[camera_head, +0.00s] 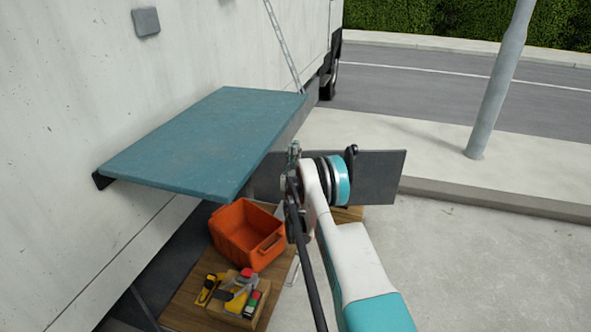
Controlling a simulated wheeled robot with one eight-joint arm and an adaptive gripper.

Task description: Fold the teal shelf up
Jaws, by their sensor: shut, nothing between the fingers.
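The teal shelf (205,140) sticks out roughly level from the pale truck wall (60,110) in the head view. Its long inner edge lies along the wall and its outer edge faces right. My gripper (293,160) is just right of the shelf's outer edge, near its far half. It is shut and empty, and small and partly hidden by my wrist. I cannot tell whether it touches the shelf or how its height compares with the edge.
Below the shelf, an orange crate (229,246) and several tools (236,293) rest on a wooden surface (187,310). A dark grey panel (385,175) stands behind my wrist. A grey pole (497,85) rises at the right. The pavement (500,265) right of my arm is clear.

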